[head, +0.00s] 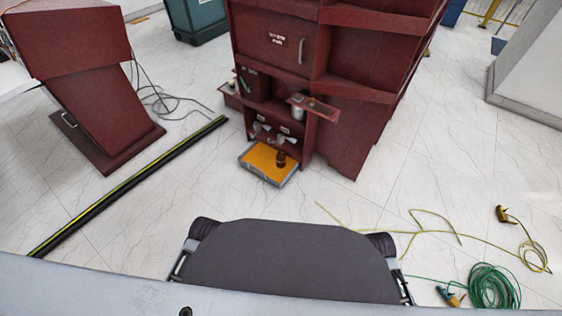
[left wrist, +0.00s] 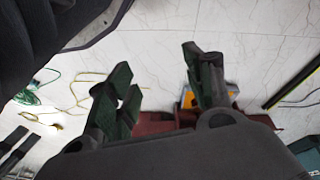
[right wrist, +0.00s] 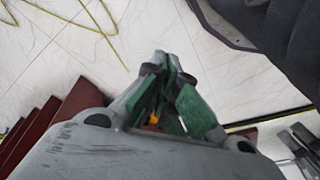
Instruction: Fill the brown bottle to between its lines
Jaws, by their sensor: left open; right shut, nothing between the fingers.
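A small dark brown bottle (head: 281,159) stands upright on an orange-topped tray with a grey rim (head: 266,181) in the head view. The tray lies on the floor at the foot of the red cabinet. Any lines on the bottle and its fill level are too small to tell. My left gripper (left wrist: 158,72) is open and empty in the left wrist view, held away from the bottle. My right gripper (right wrist: 162,62) is shut and empty in the right wrist view. Neither gripper shows in the head view.
The red cabinet (head: 280,50) has a silvery container (head: 298,108) on an open flap and valve-like parts below. A black-and-yellow bar (head: 130,185) lies left. Yellow cable (head: 430,232) and a green coil (head: 492,287) lie right. The floor before the tray is clear.

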